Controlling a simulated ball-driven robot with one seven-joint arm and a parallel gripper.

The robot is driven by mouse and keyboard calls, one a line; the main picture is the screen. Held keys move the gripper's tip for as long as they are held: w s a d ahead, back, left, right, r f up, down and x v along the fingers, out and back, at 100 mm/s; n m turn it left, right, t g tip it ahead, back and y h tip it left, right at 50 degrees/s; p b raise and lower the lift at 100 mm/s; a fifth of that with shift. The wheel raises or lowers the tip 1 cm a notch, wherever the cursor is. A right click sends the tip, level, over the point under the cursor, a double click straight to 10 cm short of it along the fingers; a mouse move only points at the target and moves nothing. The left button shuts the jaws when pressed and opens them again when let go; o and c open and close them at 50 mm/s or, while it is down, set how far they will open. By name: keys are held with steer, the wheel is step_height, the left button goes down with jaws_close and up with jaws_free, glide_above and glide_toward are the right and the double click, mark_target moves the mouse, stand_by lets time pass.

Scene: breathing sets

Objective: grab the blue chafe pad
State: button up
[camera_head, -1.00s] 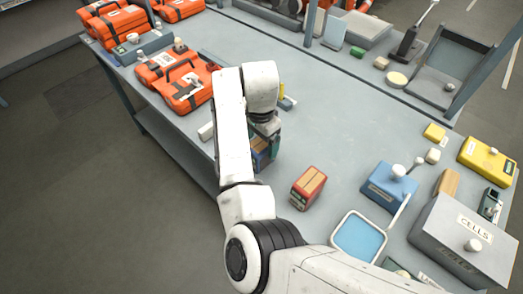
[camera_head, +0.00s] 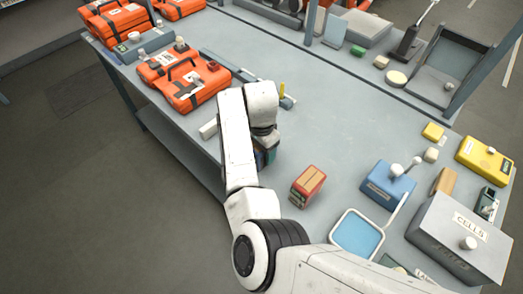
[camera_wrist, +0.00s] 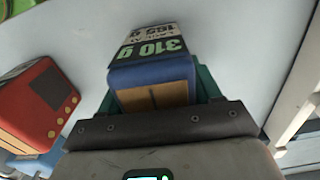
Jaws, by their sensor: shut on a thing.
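The blue chafe pad is a small blue block with a tan panel on one face. In the wrist view the pad (camera_wrist: 178,72) lies between the teal fingers of my gripper (camera_wrist: 158,92), which is shut on it. A dark label reading "310 g" shows on its far side. In the head view my gripper (camera_head: 266,148) is low over the bench, and my arm hides most of it. Only a sliver of the pad (camera_head: 259,158) shows there. I cannot tell whether the pad touches the bench.
A red block with a tan top (camera_head: 308,184) stands just right of my gripper and also shows in the wrist view (camera_wrist: 38,105). Orange cases (camera_head: 185,80) are behind left. A blue box (camera_head: 388,185), blue tray (camera_head: 357,234) and grey box (camera_head: 462,238) stand right. The bench middle is clear.

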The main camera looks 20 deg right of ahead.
steer(key=c, duration=0.7)
steer(key=shift+c, duration=0.2)
steer(key=shift+r, duration=0.1)
